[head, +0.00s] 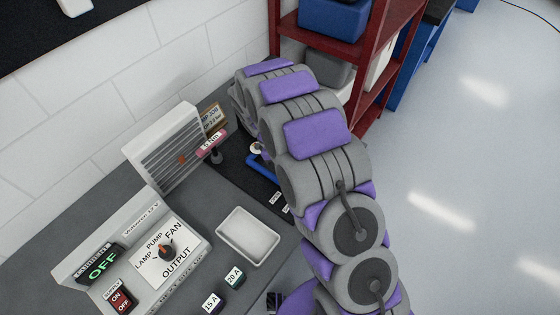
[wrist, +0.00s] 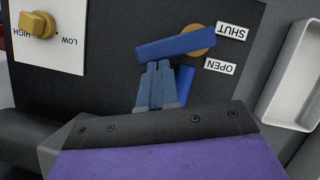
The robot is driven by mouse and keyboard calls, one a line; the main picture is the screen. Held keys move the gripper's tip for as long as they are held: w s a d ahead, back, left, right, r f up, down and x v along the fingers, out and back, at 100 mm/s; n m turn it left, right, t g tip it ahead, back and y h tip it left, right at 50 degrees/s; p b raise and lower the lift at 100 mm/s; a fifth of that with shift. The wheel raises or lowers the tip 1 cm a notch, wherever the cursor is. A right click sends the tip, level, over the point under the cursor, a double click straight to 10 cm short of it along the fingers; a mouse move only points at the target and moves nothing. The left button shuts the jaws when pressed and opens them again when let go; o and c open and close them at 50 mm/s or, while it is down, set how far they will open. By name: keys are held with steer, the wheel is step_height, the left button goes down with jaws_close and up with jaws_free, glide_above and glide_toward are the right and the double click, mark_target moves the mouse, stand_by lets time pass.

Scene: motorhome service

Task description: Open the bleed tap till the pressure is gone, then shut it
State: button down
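The bleed tap's blue lever (wrist: 172,48) shows in the wrist view. It turns on a brass pivot (wrist: 203,32) and lies across the dark panel, its long end to the left. A SHUT label (wrist: 233,33) and an OPEN label (wrist: 219,66) sit right of it. Another blue piece (wrist: 185,82) shows behind my fingers. My gripper (wrist: 158,68) has its fingers close together, tips at the lever's lower edge; contact is unclear. In the head view a blue part of the tap (head: 264,171) shows beside my arm, which hides my gripper. I see no readable pressure gauge.
A brass HIGH/LOW knob (wrist: 37,24) is left of the tap. A white tray (head: 248,236) lies on the bench. A grey grille box (head: 165,150), an OUTPUT selector (head: 168,250) and a display reading OFF (head: 102,264) stand left. A red shelf (head: 375,75) is behind my arm.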

steer(key=m, duration=0.1)
steer(key=d+m+g, duration=0.1)
steer(key=shift+w+d+m+p, duration=0.15)
steer(key=shift+w+m+p, duration=0.05)
steer(key=shift+m+p, duration=0.1)
steer(key=shift+s+d+m+g+y, duration=0.1)
steer(key=shift+d+m+g+y, duration=0.35)
steer(key=shift+m, duration=0.45)
steer(key=shift+d, duration=0.15)
